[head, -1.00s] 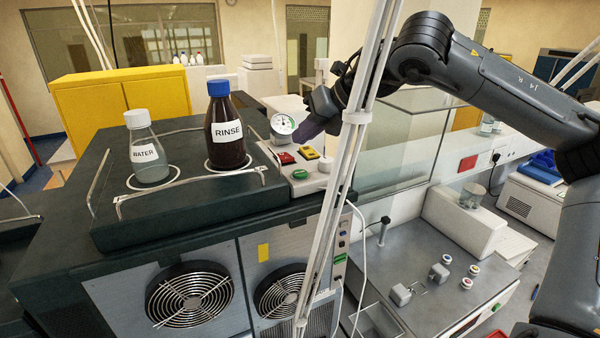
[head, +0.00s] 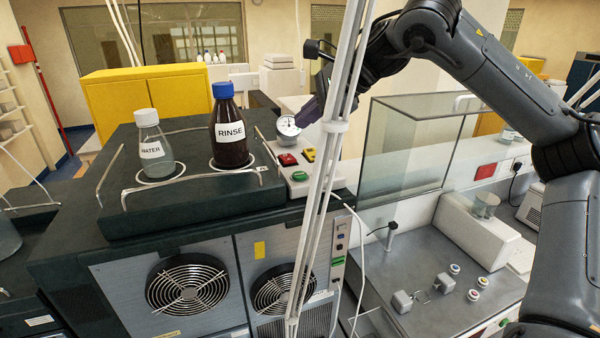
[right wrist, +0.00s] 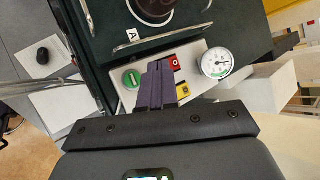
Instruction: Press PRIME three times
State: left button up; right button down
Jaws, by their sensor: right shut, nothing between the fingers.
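The control panel (head: 327,182) stands at the right end of the dark machine top. It carries a green button (head: 300,176), a red button (head: 288,160) and a yellow button (head: 309,155). I cannot read which one is PRIME. A round gauge (head: 288,126) stands behind them. My right gripper (head: 304,118) is above the panel beside the gauge, partly hidden by white poles. In the right wrist view its dark purple fingers (right wrist: 158,84) are shut and empty, between the green button (right wrist: 132,78) and the red button (right wrist: 174,62), partly covering the yellow one. My left gripper is out of view.
The RINSE bottle (head: 229,134) and the WATER bottle (head: 152,150) stand left of the panel, behind metal rails. White poles (head: 330,130) cross in front of the panel. A glass screen (head: 405,145) stands to the right, above a grey bench (head: 420,250).

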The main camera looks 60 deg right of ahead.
aim_at(303, 175)
jog(key=shift+w+a+f, duration=0.15)
jog(key=shift+w+f, duration=0.05)
jog(key=shift+w, duration=0.1)
jog(key=shift+f, duration=0.1)
notch_tip(303, 175, down, 9)
jog(key=b, duration=0.5)
jog(key=shift+r, duration=0.2)
dwell(0.8)
dwell(0.7)
